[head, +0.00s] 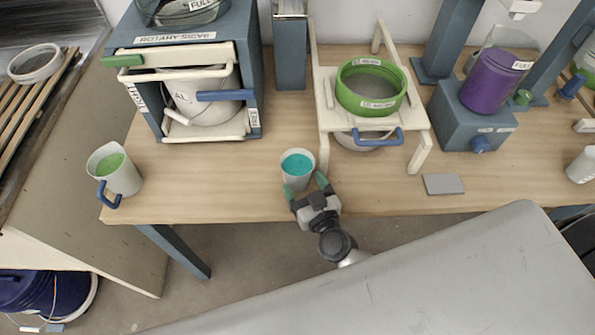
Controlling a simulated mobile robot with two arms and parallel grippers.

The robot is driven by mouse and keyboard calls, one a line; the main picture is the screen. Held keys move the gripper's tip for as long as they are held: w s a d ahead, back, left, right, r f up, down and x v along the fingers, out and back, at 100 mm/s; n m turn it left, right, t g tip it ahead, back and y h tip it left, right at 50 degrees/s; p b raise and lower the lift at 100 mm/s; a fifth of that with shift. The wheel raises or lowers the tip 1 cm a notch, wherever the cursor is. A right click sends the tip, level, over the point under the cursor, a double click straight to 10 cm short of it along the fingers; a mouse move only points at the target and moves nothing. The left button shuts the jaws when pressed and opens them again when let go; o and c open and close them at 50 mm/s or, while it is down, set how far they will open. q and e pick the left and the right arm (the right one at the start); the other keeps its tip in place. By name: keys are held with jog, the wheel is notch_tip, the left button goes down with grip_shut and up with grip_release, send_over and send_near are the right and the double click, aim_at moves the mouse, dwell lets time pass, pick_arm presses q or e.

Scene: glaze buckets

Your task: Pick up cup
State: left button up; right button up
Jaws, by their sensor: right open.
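A white cup (298,181) with teal liquid stands upright near the front edge of the wooden table, left of the white stand. My right gripper (305,188) is at the front of this cup, its green-tipped fingers spread open around its near side. I cannot tell whether the fingers touch the cup. Another white cup (123,179) with green liquid and a blue handle stands at the table's left front corner. My left gripper is not in view.
A blue-grey rotary sieve box (250,60) stands at the back left. A white stand (416,125) carries a green sieve (372,87). A purple container (490,82) sits on a blue-grey base (470,125). A grey slab (443,184) lies at the front right. The table (215,180) is clear between the cups.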

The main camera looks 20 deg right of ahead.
jog(key=shift+w+a+f, duration=0.1)
jog(key=shift+w+f, duration=0.05)
jog(key=shift+w, duration=1)
jog(key=c, duration=0.8)
jog(key=shift+o, duration=0.2)
jog(key=shift+r, duration=0.3)
jog(key=shift+r+p, duration=0.2)
jog(key=shift+p, duration=0.1)
jog(key=shift+s+f, duration=0.15)
jog(key=shift+s, duration=0.1)
jog(key=s+d+b, duration=0.2)
jog(key=s, duration=1.5)
